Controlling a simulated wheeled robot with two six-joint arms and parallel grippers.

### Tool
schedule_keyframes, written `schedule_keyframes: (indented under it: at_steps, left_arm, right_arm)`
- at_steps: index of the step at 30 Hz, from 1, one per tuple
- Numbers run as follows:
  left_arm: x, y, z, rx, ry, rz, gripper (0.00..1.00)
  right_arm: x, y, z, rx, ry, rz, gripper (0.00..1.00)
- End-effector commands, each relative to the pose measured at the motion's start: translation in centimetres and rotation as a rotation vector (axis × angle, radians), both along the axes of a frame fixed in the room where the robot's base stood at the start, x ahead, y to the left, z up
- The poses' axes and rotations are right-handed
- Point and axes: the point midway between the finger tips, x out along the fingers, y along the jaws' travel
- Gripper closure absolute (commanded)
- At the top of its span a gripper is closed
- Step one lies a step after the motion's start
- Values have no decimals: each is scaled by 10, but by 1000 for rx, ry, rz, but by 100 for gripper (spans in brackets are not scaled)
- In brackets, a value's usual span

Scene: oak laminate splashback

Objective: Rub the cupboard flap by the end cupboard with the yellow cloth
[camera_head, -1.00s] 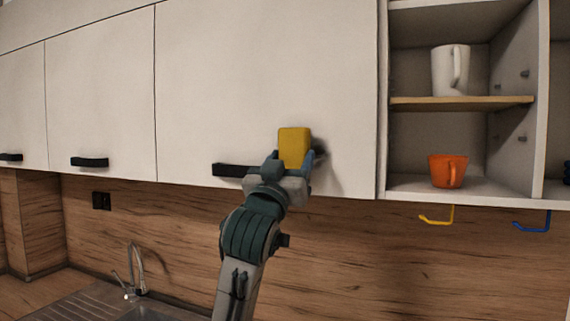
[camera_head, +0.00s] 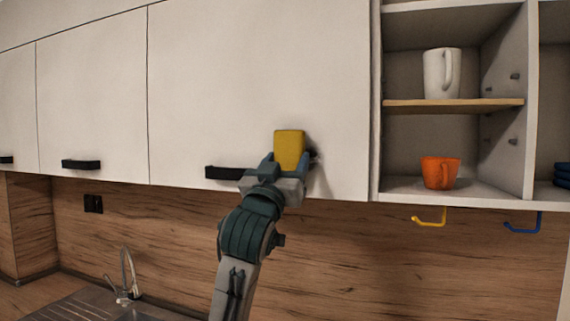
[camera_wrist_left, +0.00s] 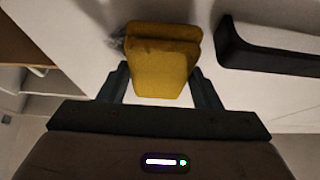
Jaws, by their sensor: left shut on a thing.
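The yellow cloth (camera_head: 289,149) is a folded block held upright in my left gripper (camera_head: 287,164), in front of the cupboard flap (camera_head: 255,80). The flap is wide and off-white, with a black bar handle (camera_head: 226,173) just left of the gripper. In the left wrist view the cloth (camera_wrist_left: 160,72) sits between the two fingers of the gripper (camera_wrist_left: 160,88), at or very close to the flap surface (camera_wrist_left: 190,12). A dark smudge (camera_head: 314,157) shows on the flap just right of the cloth. My right gripper is not in view.
Open shelves (camera_head: 455,104) right of the flap hold a white mug (camera_head: 441,74) and an orange mug (camera_head: 438,173). Yellow (camera_head: 430,220) and blue (camera_head: 523,227) hooks hang below. A tap (camera_head: 127,275) and sink are at lower left. The flap above the cloth is clear.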

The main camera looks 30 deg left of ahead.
Motion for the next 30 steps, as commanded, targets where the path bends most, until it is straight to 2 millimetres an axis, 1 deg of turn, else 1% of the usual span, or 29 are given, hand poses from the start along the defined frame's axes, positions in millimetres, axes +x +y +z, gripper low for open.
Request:
schedule_keyframes:
  at_steps: [23, 26, 30]
  left_arm:
    - [15, 4, 0, 0, 0, 0, 61]
    - [15, 1, 1, -1, 0, -2, 61]
    - [17, -10, 2, -3, 0, -4, 61]
  right_arm:
    - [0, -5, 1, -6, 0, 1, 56]
    - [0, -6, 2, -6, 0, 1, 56]
    - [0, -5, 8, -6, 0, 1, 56]
